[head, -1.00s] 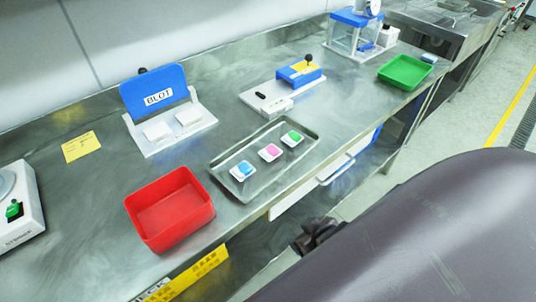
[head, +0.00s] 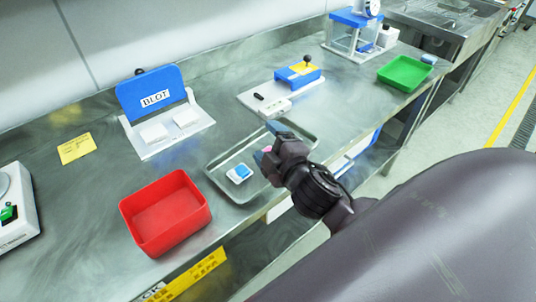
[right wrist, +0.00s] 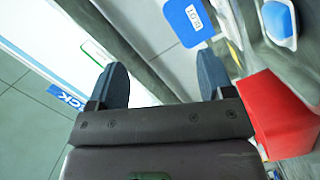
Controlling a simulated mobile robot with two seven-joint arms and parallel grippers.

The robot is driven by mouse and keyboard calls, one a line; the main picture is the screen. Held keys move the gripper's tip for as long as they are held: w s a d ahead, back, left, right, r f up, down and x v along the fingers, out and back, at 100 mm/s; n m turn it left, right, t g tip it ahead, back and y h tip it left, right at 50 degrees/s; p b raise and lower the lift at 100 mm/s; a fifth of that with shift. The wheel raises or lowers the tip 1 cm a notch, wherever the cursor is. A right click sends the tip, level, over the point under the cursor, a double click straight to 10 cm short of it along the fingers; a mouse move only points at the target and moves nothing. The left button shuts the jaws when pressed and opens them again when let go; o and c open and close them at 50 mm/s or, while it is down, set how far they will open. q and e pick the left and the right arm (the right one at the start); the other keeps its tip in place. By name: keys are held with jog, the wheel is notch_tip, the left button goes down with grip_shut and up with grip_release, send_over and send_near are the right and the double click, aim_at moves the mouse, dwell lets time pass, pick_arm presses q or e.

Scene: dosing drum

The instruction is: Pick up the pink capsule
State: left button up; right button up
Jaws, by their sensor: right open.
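The pink capsule (head: 267,149) shows only as a small pink patch in the head view, mostly hidden by my right gripper. My right gripper (head: 269,142) is open, with its blue-grey fingertips over the metal tray (head: 222,184). Whether it touches the capsule or tray cannot be told. In the right wrist view the open fingers (right wrist: 163,82) have nothing between them. The blue capsule in its white holder (head: 239,173) lies on the tray left of the gripper and also shows in the right wrist view (right wrist: 279,20). The green capsule is hidden. My left gripper is not in view.
A red bin (head: 165,213) stands in front left of the tray. A blue-and-white device (head: 297,77) stands behind the tray, and a green bin (head: 405,73) is farther right.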

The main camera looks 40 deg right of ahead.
jog(key=w+a+r+n+y, duration=0.3)
jog(key=a+r+n+y, duration=0.5)
jog(key=n+y, duration=0.75)
jog(key=a+f+n+g+y, duration=0.1)
jog(key=a+f+n+g, duration=0.15)
jog(key=n+g, duration=0.5)
jog(key=a+f+n+g+y, duration=0.1)
jog(key=a+n+g, duration=0.3)
jog(key=n, duration=0.7)
jog(key=w+d+f+n+g+h, duration=0.1)
jog(key=d+f+n+g+h, duration=0.45)
jog(key=d+n+h, duration=0.25)
jog(key=w+d+n+h, duration=0.1)
jog(key=w+d+h, duration=0.2)
jog(key=d+h, duration=0.75)
jog(key=shift+d+f+y, duration=0.35)
jog(key=shift+f+y, duration=0.05)
jog(key=shift+f, duration=1.3)
jog(key=shift+d+f+y, duration=0.4)
jog(key=shift+f, duration=1.35)
jog(key=shift+d+f+y, duration=0.35)
jog(key=shift+f+y, duration=0.05)
jog(key=shift+f, duration=1.3)
